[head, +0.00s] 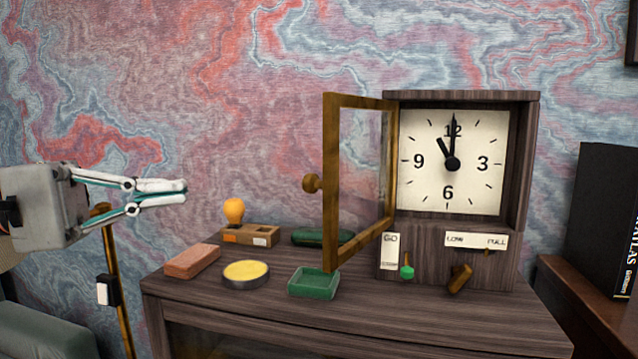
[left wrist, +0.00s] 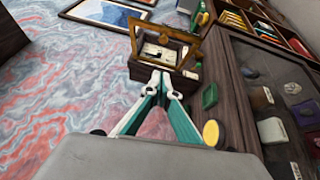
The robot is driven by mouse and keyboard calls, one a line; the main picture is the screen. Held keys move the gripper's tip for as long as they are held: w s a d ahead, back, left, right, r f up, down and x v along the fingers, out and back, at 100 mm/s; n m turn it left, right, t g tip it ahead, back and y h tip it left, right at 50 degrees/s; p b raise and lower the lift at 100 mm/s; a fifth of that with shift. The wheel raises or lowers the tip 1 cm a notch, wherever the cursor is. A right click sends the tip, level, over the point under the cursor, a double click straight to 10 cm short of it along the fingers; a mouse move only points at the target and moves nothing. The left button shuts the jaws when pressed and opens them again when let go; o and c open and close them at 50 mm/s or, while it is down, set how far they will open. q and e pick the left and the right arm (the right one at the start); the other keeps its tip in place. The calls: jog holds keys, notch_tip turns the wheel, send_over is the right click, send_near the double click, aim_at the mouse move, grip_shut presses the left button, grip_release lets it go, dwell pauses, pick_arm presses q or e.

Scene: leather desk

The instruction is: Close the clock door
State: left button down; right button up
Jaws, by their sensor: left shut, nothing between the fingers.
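The clock (head: 460,190) is a dark wooden box with a white dial, standing on the right of the wooden desk top (head: 450,325). Its glazed door (head: 331,185) has a golden-brown wooden frame and stands wide open, swung out from the dial's left side. The clock (left wrist: 155,72) and open door (left wrist: 165,40) also show beyond the fingers (left wrist: 161,78) in the left wrist view. My right gripper is not in view.
On the desk left of the clock are a reddish block (head: 192,262), a round yellow tin (head: 246,274), a green tray (head: 314,284), a yellow bulb on a wooden block (head: 250,236) and a dark green object (head: 318,237). A black book (head: 605,220) stands at right.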

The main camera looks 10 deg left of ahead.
pick_arm(q)
jog(key=s+p+x, duration=0.1)
jog(key=p+x, duration=0.1)
jog(key=x, duration=0.4)
jog(key=s+d+p+x, duration=0.1)
jog(key=p+x, duration=0.2)
jog(key=x, duration=0.4)
jog(key=shift+s+d+p, duration=0.2)
jog(key=shift+d+p, duration=0.1)
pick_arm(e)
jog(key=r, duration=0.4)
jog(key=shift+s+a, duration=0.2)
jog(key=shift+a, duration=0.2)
pick_arm(q)
jog(key=shift+r, duration=0.1)
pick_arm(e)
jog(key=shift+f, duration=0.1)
